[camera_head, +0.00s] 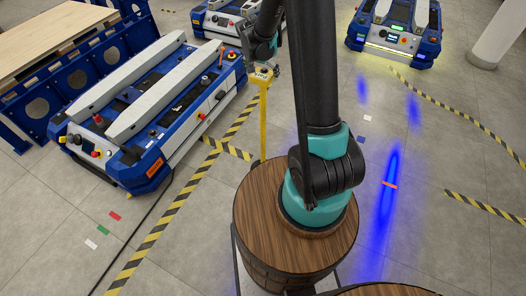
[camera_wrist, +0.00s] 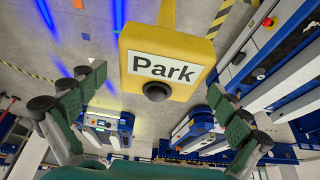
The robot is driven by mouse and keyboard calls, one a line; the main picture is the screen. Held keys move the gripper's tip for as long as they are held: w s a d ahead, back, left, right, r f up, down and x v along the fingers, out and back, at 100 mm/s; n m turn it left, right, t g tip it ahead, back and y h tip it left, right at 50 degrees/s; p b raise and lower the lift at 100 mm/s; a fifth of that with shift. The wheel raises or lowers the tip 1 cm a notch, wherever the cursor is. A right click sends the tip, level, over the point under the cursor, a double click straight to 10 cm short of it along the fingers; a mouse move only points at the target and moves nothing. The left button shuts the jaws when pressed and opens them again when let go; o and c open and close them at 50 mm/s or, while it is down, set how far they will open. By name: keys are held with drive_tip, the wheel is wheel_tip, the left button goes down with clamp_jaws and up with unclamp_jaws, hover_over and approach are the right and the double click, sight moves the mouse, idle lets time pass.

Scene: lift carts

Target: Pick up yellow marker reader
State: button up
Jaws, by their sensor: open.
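A yellow box labelled "Park" (camera_wrist: 200,52) with a black round knob (camera_wrist: 156,91) fills the upper middle of the wrist view. In the head view the yellow post with its small head (camera_head: 263,112) stands on the floor beside the blue cart. It is the only yellow device I make out; I cannot tell whether it is the marker reader. My gripper (camera_wrist: 148,112) is open, its green fingers spread left and right of the box and apart from it. In the head view my gripper (camera_head: 264,52) is just above the post's head, partly hidden by my arm.
A blue and white lift cart (camera_head: 150,110) stands left of the post, and another cart (camera_head: 395,32) is at the back right. A wooden-topped blue rack (camera_head: 60,50) is at the far left. Striped floor tape (camera_head: 170,212) runs by the post. Open floor lies right.

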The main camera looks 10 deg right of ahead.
drive_tip(key=shift+x, duration=0.75)
drive_tip(key=c, duration=1.9)
